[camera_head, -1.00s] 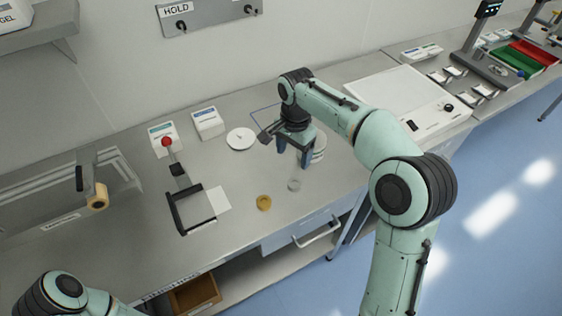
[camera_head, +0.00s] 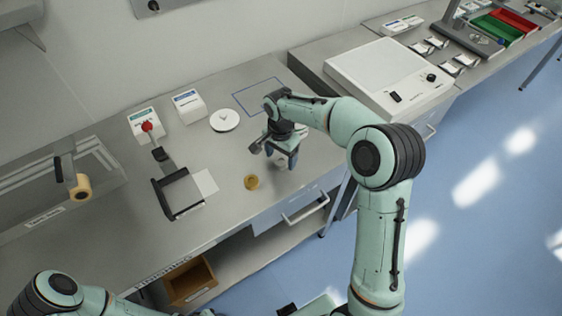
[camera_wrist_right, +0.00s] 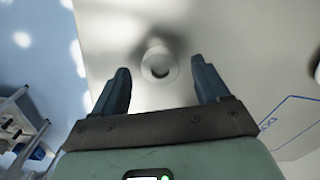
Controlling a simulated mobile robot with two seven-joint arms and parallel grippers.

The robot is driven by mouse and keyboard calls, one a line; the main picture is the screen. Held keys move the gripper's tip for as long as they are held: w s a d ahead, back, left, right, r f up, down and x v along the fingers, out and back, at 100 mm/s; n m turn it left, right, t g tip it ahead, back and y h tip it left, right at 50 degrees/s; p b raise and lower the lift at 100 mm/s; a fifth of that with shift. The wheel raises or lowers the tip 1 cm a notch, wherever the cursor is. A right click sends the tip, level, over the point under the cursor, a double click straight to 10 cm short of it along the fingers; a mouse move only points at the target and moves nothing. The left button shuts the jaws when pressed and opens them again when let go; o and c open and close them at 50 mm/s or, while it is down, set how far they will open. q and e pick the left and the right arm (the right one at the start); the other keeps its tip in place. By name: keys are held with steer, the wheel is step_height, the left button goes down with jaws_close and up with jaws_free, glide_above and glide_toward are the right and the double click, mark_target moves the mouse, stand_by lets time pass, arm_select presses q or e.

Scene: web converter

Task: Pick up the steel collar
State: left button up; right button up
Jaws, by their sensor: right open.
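The steel collar (camera_wrist_right: 158,63) is a small pale ring standing on the bench in the right wrist view, ahead of and between my fingers. In the head view only a bit of the collar (camera_head: 281,164) shows between the fingers; my gripper hides the rest. My right gripper (camera_head: 280,163) is open and points down over the collar. In the wrist view its two dark blue fingers (camera_wrist_right: 162,88) are spread wide and apart from the collar. My left arm shows at the lower left; its gripper is out of the picture.
A white round dish (camera_head: 225,119), two small boxes (camera_head: 188,106) and a black-framed lever device (camera_head: 178,193) stand farther left. A white flat machine (camera_head: 385,73) stands right. The bench front edge is close.

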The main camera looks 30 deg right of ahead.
steer(key=shift+f, duration=0.6)
steer(key=c, duration=1.3)
steer(key=shift+r, duration=0.15)
